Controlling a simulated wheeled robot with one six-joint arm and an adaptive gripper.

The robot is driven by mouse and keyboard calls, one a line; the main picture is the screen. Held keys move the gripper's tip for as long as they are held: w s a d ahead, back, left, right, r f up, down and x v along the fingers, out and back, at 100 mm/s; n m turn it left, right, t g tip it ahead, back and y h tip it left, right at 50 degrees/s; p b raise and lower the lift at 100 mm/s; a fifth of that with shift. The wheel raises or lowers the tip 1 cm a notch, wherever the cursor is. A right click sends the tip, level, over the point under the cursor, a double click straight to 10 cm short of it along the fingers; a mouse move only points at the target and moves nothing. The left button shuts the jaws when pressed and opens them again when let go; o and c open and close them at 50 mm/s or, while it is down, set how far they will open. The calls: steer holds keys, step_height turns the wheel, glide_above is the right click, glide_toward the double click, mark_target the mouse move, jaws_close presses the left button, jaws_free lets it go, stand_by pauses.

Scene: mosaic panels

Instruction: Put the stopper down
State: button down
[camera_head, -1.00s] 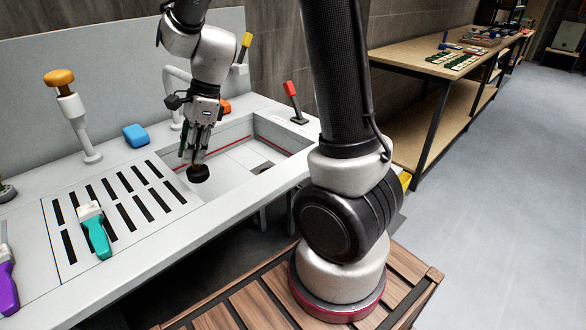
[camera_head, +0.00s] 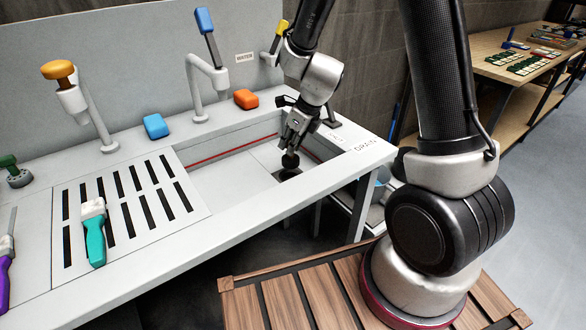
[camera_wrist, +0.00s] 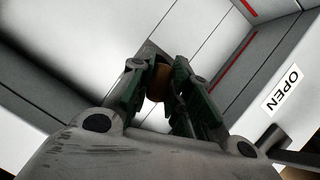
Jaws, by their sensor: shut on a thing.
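My gripper (camera_head: 292,147) is shut on the stopper (camera_head: 290,161), a dark rounded piece that hangs below the fingertips. In the wrist view the stopper's brown part (camera_wrist: 160,84) shows between the green-grey fingers. The stopper is inside the sink's outline, by the dark drain opening (camera_head: 289,176) in the sink floor (camera_head: 232,180). I cannot tell whether the stopper touches the floor or hangs just above it. The fingers and palm hide part of it in the wrist view.
A tap (camera_head: 203,85) stands behind the sink, with a blue sponge (camera_head: 156,126) and an orange sponge (camera_head: 246,99) near it. A slotted panel (camera_head: 140,215) with a teal-handled brush (camera_head: 95,238) lies to the left. The sink walls close in around my gripper.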

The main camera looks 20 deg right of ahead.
mark_target(293, 156)
step_height(293, 156, down, 7)
steer(key=shift+a+r, duration=0.1)
steer(key=shift+r, duration=0.1)
stand_by(0.3)
steer(key=c, duration=1.3)
jaws_free()
steer(key=shift+f, duration=0.1)
steer(key=shift+c, duration=0.2)
steer(key=s+d+r+n, duration=0.4)
steer(key=s+r+n, duration=0.2)
steer(key=r, duration=0.5)
steer(key=s+d+r+n, duration=0.3)
steer(key=s+r+n, duration=0.25)
steer(key=r, duration=0.65)
steer(key=s+d+r+n+h, duration=0.1)
steer(key=s+d+r+n, duration=0.2)
steer(key=s+n, duration=0.4)
steer(key=s+d+r+n+h, duration=0.1)
steer(key=s+d+r+n, duration=0.3)
steer(key=s+n, duration=0.4)
steer(key=shift+d+n+t+h, duration=0.4)
steer(key=shift+d+n, duration=0.1)
steer(key=shift+n, duration=0.25)
